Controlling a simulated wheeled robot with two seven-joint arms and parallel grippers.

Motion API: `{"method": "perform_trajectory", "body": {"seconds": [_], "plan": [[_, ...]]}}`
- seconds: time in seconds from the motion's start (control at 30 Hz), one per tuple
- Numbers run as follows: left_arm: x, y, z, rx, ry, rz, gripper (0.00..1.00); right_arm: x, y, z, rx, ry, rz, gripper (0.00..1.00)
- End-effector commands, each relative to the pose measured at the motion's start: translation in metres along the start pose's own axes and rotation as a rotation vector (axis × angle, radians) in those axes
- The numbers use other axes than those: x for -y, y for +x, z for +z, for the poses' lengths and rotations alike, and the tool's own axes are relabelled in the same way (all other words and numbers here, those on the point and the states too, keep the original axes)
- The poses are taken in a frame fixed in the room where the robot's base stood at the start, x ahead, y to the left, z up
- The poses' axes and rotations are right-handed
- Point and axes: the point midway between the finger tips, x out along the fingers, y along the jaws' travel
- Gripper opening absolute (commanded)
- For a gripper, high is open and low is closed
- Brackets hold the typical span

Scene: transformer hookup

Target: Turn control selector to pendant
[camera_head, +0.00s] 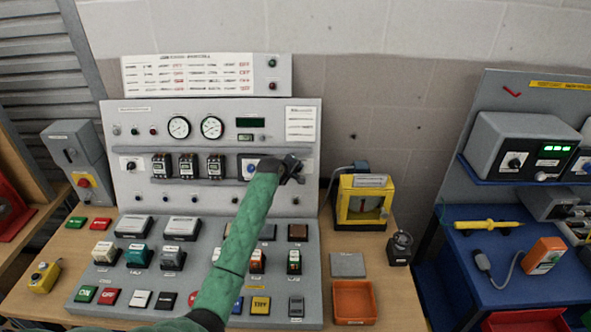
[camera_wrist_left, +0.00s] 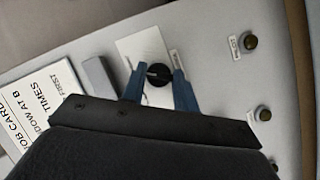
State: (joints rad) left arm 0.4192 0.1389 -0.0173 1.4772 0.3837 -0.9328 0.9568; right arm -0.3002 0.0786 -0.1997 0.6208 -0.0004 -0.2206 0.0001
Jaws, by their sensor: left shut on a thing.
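The control selector is a round black knob (camera_wrist_left: 157,74) with a light pointer mark, on a white plate (camera_wrist_left: 135,48) on the grey panel. In the left wrist view the two blue fingers of my left gripper (camera_wrist_left: 158,88) sit on either side of the knob, shut on it. Small labels beside the knob are too blurred to read. In the head view my green left arm reaches up across the console, and my left gripper (camera_head: 294,168) is at the right part of the upright panel (camera_head: 215,120), hiding the knob. My right gripper is not in view.
A sloped button desk (camera_head: 92,275) stands below the panel. A yellow-framed device (camera_head: 361,204), a dark round-topped item (camera_head: 400,248) and an orange tray (camera_head: 354,302) are to the right. A blue bench (camera_head: 480,255) stands farther right.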

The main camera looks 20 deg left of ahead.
Motion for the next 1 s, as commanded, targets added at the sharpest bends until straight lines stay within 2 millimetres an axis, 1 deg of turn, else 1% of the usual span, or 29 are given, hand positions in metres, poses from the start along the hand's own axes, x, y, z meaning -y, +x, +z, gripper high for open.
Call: {"method": "perform_trajectory", "body": {"seconds": [0.3,0.83,0.87,0.93,0.97,1.0], "plan": [[0.0010,0.0008,0.0014,0.002,0.101,-0.060,0.07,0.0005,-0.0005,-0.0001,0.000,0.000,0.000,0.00],[0.0010,0.0009,0.0017,0.003,0.120,-0.071,0.07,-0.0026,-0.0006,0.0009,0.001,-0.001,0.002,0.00],[0.0010,0.0009,0.0017,0.003,0.120,-0.071,0.34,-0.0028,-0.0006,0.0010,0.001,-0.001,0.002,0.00],[0.0008,0.0008,0.0016,0.002,0.119,-0.070,0.47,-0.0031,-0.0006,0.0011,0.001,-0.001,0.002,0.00],[0.0007,0.0008,0.0015,0.002,0.119,-0.070,0.51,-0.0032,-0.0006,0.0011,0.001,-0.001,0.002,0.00],[0.0004,0.0007,0.0014,0.002,0.119,-0.070,0.51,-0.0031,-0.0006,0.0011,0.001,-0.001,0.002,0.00]]}}
